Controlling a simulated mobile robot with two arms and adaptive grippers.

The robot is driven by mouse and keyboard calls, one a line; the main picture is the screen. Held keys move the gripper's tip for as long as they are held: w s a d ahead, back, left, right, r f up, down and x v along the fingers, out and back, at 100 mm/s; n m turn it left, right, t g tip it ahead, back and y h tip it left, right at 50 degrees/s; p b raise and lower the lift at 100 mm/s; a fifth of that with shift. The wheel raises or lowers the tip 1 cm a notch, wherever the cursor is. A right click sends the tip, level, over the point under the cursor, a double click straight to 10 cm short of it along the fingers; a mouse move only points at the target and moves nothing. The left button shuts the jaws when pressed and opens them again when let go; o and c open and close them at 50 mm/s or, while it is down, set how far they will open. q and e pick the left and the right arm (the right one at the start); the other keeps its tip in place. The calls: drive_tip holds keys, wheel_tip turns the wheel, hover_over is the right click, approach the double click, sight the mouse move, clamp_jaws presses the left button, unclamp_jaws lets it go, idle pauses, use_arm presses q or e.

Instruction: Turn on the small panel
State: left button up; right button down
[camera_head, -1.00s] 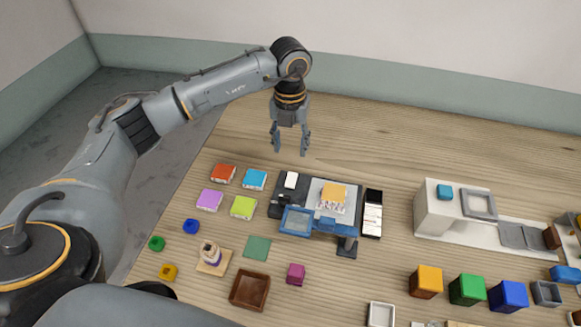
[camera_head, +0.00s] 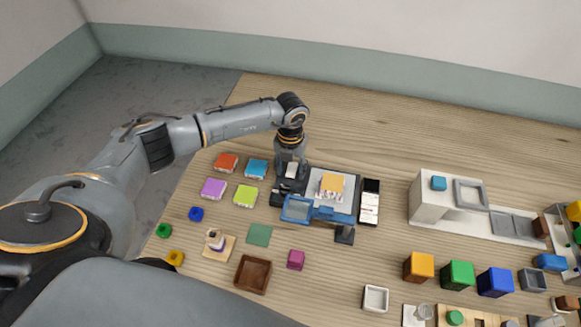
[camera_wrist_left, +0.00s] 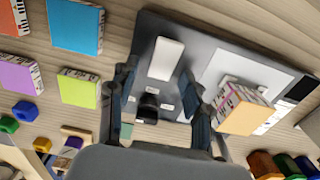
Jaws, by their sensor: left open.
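A dark panel board (camera_head: 278,198) lies on the table with a white block-like piece (camera_head: 291,170) at its left part. A pale plate on its right part bears an orange-topped box (camera_head: 332,185). My left gripper (camera_head: 290,180) is open and points down over the white piece. In the left wrist view, its fingertips (camera_wrist_left: 158,78) stand either side of the near end of the white piece (camera_wrist_left: 166,58); I cannot tell if they touch it. A small dark knob (camera_wrist_left: 148,106) sits nearer, between the fingers. My right gripper is not in view.
A blue-framed clear pane (camera_head: 298,209) stands at the board's front edge. A black and white strip (camera_head: 370,203) lies to its right. Several coloured boxes, such as the lime one (camera_head: 245,196), lie to the left. The table behind is clear.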

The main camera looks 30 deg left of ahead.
use_arm(q)
clamp_jaws()
drive_tip(key=shift+w+f+b, duration=0.1)
drive_tip(key=shift+w+b, duration=0.05)
drive_tip(key=shift+b, duration=0.3)
drive_tip(key=g+b, duration=0.1)
drive_tip(key=b, duration=0.1)
drive_tip(key=g+b, duration=0.2)
drive_tip(key=shift+w+h, duration=0.3)
drive_tip(key=shift+h, duration=0.1)
drive_tip(key=shift+a+r+b, duration=0.1)
drive_tip(key=shift+r+b, duration=0.15)
drive_tip(key=shift+b, duration=0.4)
drive_tip(key=shift+r+g, duration=0.1)
drive_tip(key=shift+g, duration=0.2)
unclamp_jaws()
